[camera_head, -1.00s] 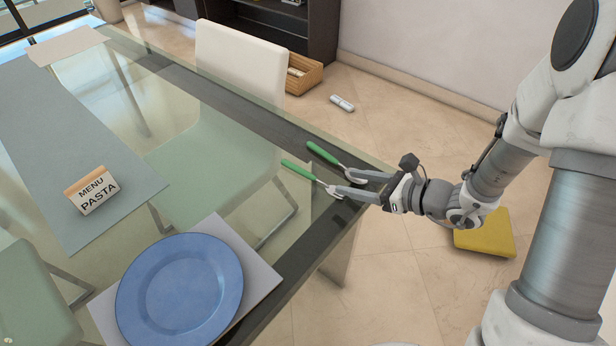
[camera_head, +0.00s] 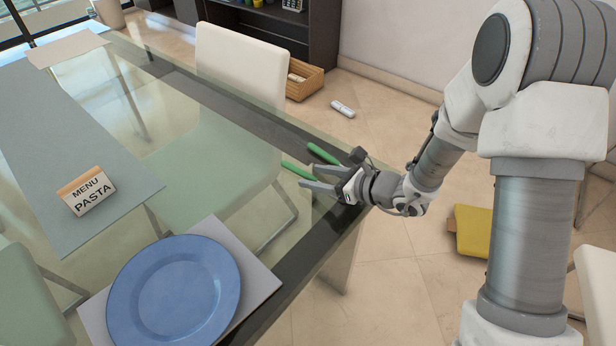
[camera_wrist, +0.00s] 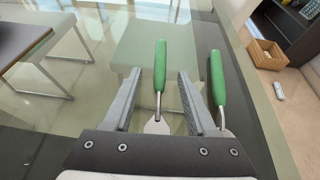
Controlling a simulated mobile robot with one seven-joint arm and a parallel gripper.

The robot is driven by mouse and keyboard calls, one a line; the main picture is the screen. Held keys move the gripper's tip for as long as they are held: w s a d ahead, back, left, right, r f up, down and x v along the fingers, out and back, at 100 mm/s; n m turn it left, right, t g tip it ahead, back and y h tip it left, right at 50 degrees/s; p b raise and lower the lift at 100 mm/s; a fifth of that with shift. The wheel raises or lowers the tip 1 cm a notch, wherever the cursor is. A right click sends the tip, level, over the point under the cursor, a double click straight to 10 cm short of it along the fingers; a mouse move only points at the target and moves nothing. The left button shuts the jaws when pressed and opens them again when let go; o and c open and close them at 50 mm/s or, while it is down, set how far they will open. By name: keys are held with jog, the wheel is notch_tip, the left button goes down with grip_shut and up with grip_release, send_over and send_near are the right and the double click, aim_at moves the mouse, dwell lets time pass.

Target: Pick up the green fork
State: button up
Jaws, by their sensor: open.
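Two green-handled utensils lie side by side near the glass table's edge. In the wrist view, one green handle (camera_wrist: 160,62) runs between the fingers of my gripper (camera_wrist: 159,76), with part of its silver head showing below. The other green handle (camera_wrist: 217,78) lies just outside the right finger, its head mostly hidden by my gripper. In the head view the nearer handle (camera_head: 297,170) and the farther handle (camera_head: 323,153) show beyond my gripper (camera_head: 307,178), which covers their heads. I cannot tell which is the fork. My gripper is open and holds nothing.
The glass table (camera_head: 190,105) has a dark border. A blue plate (camera_head: 173,288) on a mat and a menu sign (camera_head: 87,190) stand to the left. A white chair (camera_head: 240,62) is at the far side. The glass around the utensils is mostly clear.

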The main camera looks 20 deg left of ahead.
aim_at(318, 180)
grip_shut()
jog(key=shift+r, duration=0.1)
dwell(0.3)
notch_tip(318, 180, up, 5)
jog(key=shift+f+p, duration=0.2)
jog(key=shift+p, duration=0.8)
jog(key=r+p+v, duration=0.1)
jog(key=p+v, duration=0.2)
jog(key=v, duration=1)
jog(key=shift+s+a, duration=0.25)
jog(key=shift+a, duration=0.15)
